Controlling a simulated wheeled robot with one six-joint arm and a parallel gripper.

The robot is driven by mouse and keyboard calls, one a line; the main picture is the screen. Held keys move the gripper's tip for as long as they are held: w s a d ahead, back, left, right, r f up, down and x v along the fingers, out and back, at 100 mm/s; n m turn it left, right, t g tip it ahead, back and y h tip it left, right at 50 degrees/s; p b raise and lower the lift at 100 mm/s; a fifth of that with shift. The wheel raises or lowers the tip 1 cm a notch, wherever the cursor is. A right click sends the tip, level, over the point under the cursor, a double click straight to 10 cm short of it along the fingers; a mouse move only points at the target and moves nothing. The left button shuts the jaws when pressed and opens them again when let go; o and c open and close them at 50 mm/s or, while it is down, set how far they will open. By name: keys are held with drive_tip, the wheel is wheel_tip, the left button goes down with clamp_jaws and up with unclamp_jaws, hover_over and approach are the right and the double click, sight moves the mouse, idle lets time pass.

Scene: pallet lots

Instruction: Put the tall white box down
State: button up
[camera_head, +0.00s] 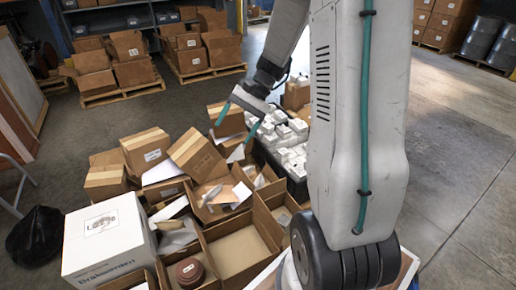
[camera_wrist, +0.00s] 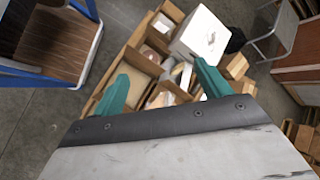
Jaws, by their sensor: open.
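In the wrist view the white box (camera_wrist: 203,36) is at the top, beyond the right finger. What it rests on is hidden. My gripper (camera_head: 238,124) is open above the back of the pile, apart from the white box. In the wrist view my gripper (camera_wrist: 160,74) has spread teal fingers, with nothing held between them.
Open cartons (camera_head: 240,250) crowd the space right of the white box. A dark crate of white items (camera_head: 296,160) stands behind them. A black bag (camera_head: 36,236) lies left on the floor. Loaded pallets (camera_head: 202,73) are at the back. Floor (camera_head: 455,180) at right is clear.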

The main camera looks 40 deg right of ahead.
drive_tip(key=s+a+r+n+g+h, duration=0.1)
drive_tip(key=s+a+r+n+h, duration=0.35)
drive_tip(key=s+a+r, duration=0.5)
drive_tip(key=s+a+r+n+h, duration=0.1)
drive_tip(key=s+n+h, duration=0.1)
drive_tip(key=s, duration=0.4)
drive_tip(key=s+a+r+n+t+h, duration=0.1)
drive_tip(key=s+n, duration=0.3)
drive_tip(key=s, duration=0.3)
drive_tip(key=shift+a+r+t+h, duration=0.3)
drive_tip(key=shift+a+r+h, duration=0.05)
